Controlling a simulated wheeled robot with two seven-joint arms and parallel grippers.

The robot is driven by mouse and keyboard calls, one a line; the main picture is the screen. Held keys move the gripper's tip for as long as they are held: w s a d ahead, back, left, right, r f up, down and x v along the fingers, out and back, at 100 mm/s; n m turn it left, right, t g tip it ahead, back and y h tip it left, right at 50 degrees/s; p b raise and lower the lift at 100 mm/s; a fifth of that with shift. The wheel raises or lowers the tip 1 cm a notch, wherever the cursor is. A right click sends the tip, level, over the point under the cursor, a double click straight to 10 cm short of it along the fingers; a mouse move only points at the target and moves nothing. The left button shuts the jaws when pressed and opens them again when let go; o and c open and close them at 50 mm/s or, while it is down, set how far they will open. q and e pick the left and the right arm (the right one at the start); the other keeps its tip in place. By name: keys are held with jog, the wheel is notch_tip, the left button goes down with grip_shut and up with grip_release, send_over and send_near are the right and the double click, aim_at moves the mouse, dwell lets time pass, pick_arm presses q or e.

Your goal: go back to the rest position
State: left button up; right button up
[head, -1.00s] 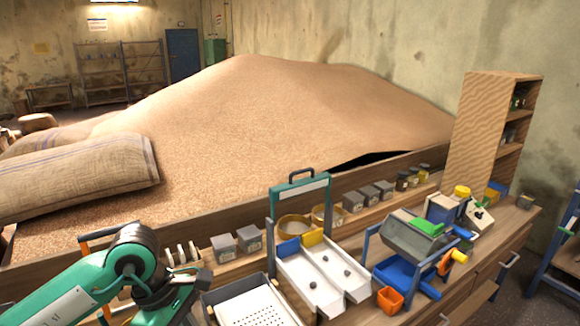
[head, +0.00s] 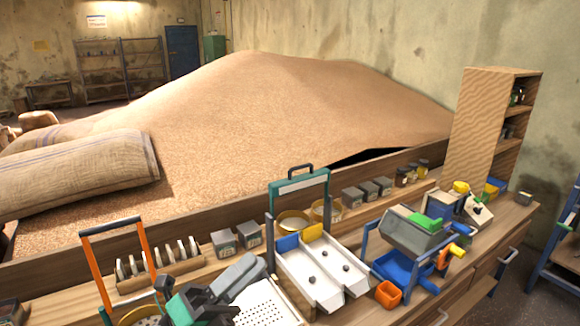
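My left gripper (head: 205,300) shows at the bottom of the head view, as dark and green parts in front of the white perforated tray (head: 265,304). A grey elongated part (head: 240,273) reaches up and to the right beside it, over the tray's back edge; I cannot tell whether it is a finger or another piece. The fingertips are not clear, so I cannot tell whether this gripper is open or shut. I see nothing certain held in it. My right gripper is out of view.
An orange-handled frame (head: 150,255) stands left of my gripper, by a rack of pale discs (head: 160,262). To the right are a white two-channel tray (head: 322,272) under a teal frame (head: 300,185) and a grey hopper device (head: 410,232). A grain heap (head: 270,120) lies behind the bench.

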pick_arm(q)
jog(key=w+a+f+n+t+y, duration=0.5)
jog(key=a+f+n+t+y, duration=0.4)
jog(key=n+y, duration=1)
jog(key=s+a+f+n+g+y, duration=0.2)
jog(key=a+f+n+g, duration=0.1)
jog(key=f+n, duration=0.3)
jog(key=s+a+f+n+g+y, duration=0.1)
jog(key=a+f+n+g, duration=0.25)
jog(key=f, duration=0.45)
jog(key=s+f+n+g, duration=0.5)
jog(key=s+f+g, duration=0.6)
jog(key=s+f, duration=0.65)
notch_tip(320, 180, down, 31)
jog(key=s+g, duration=0.2)
jog(key=s, duration=0.1)
jog(key=s+a+f, duration=0.2)
jog(key=s+f, duration=0.7)
jog(key=s+a+f+b, duration=0.1)
jog(key=s+a+f, duration=0.1)
jog(key=s+f, duration=0.7)
jog(key=shift+s+f+m+g, duration=0.2)
jog(key=shift+f+m+g, duration=0.15)
jog(key=shift+f+m, duration=0.15)
